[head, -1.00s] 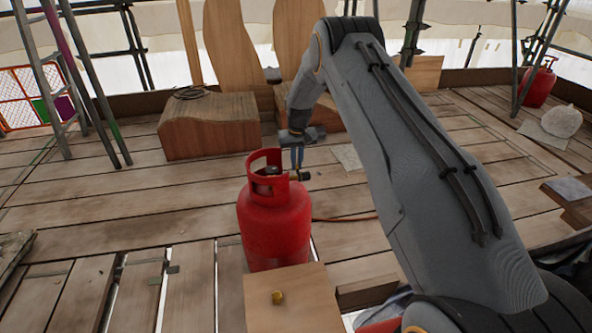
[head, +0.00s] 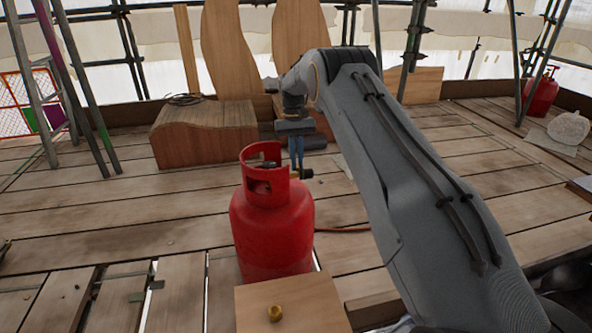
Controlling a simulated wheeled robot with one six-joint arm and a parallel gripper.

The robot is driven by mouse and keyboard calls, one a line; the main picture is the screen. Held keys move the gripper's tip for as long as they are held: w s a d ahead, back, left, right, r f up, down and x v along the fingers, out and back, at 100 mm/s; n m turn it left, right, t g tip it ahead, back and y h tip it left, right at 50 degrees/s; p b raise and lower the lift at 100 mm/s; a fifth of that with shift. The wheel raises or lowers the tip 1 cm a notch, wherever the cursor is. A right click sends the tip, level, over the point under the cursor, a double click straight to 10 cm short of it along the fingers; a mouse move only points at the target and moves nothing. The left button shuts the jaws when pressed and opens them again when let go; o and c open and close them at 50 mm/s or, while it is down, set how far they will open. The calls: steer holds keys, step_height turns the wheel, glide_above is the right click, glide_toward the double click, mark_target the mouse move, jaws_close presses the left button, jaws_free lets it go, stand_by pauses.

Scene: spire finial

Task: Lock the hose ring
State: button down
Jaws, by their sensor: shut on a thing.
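A red gas cylinder (head: 272,232) stands upright on the planks, with a red collar around its top. A dark valve part (head: 264,165) shows inside the collar. My gripper (head: 297,169) points down just right of the collar. Its blue fingers are shut on a small dark and brassy fitting (head: 306,174), which looks like the hose ring. The fingers hide part of it, and I cannot tell how it sits on the valve. An orange-brown hose (head: 343,230) lies on the planks to the right of the cylinder.
A wooden box (head: 295,309) with a brass piece (head: 275,312) on top stands in front of the cylinder. A shaped wooden block (head: 204,132) is behind. Scaffold poles stand left and right. Another red cylinder (head: 542,94) is far right. Planks at left are clear, with gaps near the front.

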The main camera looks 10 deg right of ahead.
steer(key=shift+w+f+g+b, duration=0.25)
steer(key=shift+f+g+b, duration=0.55)
steer(key=shift+b, duration=2.65)
steer(key=shift+s+r+g+b, duration=0.15)
steer(key=shift+g+b, duration=0.25)
steer(key=shift+b, duration=0.7)
steer(key=c, duration=1.8)
jaws_free()
steer(key=shift+c, duration=0.2)
steer(key=r+p, duration=0.1)
steer(key=p, duration=0.3)
steer(key=shift+t, duration=0.4)
steer(key=t+p, duration=0.1)
steer(key=p, duration=0.4)
steer(key=r+t+p, duration=0.1)
steer(key=p, duration=0.3)
steer(key=s+t+p, duration=0.1)
steer(key=p, duration=0.4)
steer(key=shift+r+t+p, duration=0.3)
steer(key=shift+p, duration=0.05)
steer(key=t+p, duration=0.1)
steer(key=p, duration=0.2)
steer(key=t+p, duration=0.1)
steer(key=p, duration=0.2)
steer(key=shift+s+r, duration=0.25)
steer(key=shift+r, duration=0.1)
